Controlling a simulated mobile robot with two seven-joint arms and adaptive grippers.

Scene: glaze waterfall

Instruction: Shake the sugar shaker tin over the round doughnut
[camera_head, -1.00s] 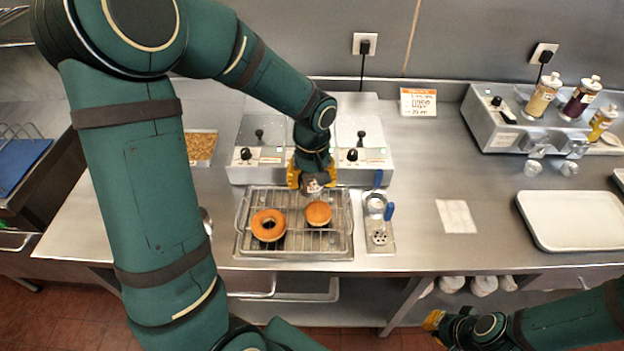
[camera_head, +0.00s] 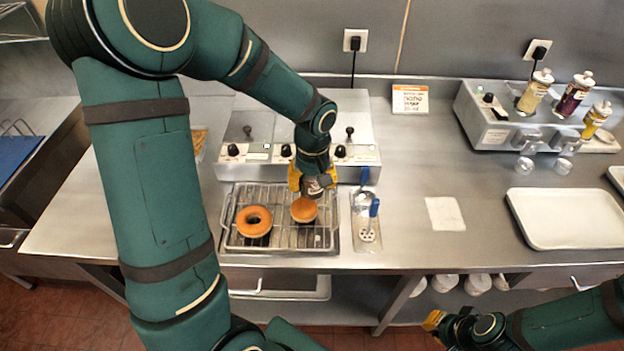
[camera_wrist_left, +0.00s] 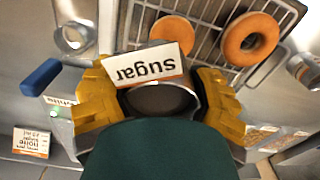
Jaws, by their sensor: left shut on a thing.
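The round doughnut (camera_head: 304,211), with no hole visible, lies on the wire rack's right half. A ring doughnut (camera_head: 254,221) lies to its left. My left gripper (camera_head: 314,183) is shut on the sugar shaker tin (camera_head: 316,187), just above and behind the round doughnut, slightly to its right. In the left wrist view the yellow fingers hold the tin from both sides, its "sugar" label (camera_wrist_left: 150,66) reading upside down. The round doughnut (camera_wrist_left: 172,28) is partly hidden behind the tin. My right gripper (camera_head: 433,321) is low at the counter's front, its fingers too small to judge.
The wire rack (camera_head: 232,243) sits in a tray before a metal unit with knobs (camera_head: 228,172). Blue-handled tools (camera_head: 373,209) stand right of the rack. A paper (camera_head: 445,214) and a white tray (camera_head: 570,242) lie further right. Bottles (camera_head: 535,92) stand at the back right.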

